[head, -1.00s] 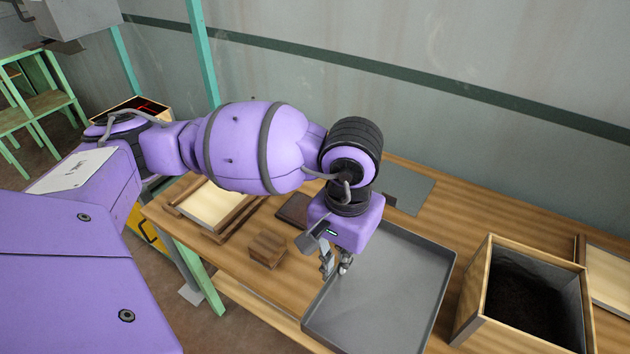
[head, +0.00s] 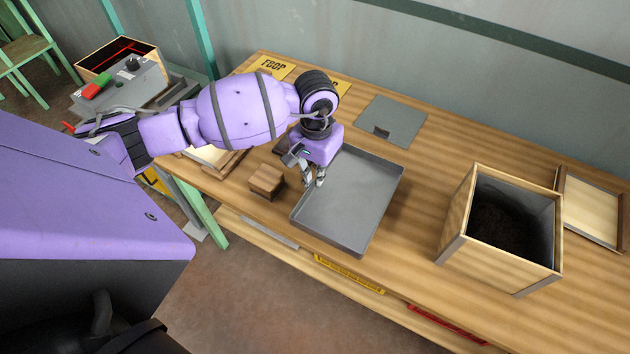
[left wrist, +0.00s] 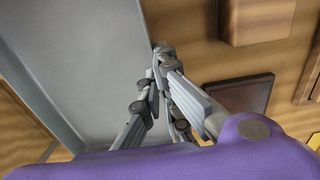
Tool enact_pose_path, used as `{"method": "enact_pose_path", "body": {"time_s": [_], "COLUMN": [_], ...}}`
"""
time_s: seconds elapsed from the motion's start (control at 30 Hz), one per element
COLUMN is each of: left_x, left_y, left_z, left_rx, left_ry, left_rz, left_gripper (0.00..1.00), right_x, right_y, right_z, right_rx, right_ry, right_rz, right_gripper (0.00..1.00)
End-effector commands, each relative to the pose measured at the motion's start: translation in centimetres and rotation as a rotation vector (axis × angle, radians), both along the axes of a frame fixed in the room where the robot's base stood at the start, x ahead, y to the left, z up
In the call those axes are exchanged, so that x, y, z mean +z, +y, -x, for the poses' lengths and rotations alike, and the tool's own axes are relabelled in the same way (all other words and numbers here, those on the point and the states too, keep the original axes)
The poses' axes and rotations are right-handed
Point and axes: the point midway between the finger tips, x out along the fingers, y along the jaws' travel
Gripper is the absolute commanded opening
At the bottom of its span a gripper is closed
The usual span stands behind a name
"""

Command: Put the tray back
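The shallow grey metal tray (head: 350,205) is over the table's front half, its near corner close to the front edge. I cannot tell whether it rests fully on the wood. My left gripper (head: 314,183) is at the tray's left rim. In the left wrist view the fingers (left wrist: 157,72) close together on the rim of the tray (left wrist: 85,60), one on each side. The exact contact is partly hidden by the fingers. My right gripper is in no view.
A wooden block (head: 267,181) stands just left of the tray. A flat grey plate (head: 391,121) with a notch lies behind it. An open wooden box (head: 455,215) with dark contents stands to the right, beside a framed panel (head: 592,208). Bare tabletop lies between tray and box.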

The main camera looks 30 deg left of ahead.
Motion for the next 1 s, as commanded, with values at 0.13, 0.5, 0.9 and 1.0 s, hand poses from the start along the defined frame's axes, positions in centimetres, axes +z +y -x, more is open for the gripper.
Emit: {"method": "enact_pose_path", "body": {"time_s": [0.13, 0.5, 0.9, 1.0], "left_x": [-0.8, -4.4, -4.9, -4.8], "left_y": [0.4, 0.8, 0.8, 0.8], "left_z": [-0.6, -0.9, -0.9, -0.9], "left_rx": [0.0, -0.001, -0.002, -0.001], "left_ry": [-0.002, -0.003, -0.001, -0.002], "left_rz": [0.002, 0.001, 0.001, 0.001], "left_gripper": [0.0, 0.0, 0.08, 0.21], "right_x": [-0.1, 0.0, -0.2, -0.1], "right_y": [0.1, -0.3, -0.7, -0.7], "right_z": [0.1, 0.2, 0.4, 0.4], "right_rx": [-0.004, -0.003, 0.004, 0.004], "right_ry": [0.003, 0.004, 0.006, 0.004], "right_rz": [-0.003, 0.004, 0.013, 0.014], "right_gripper": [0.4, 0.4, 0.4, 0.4]}}
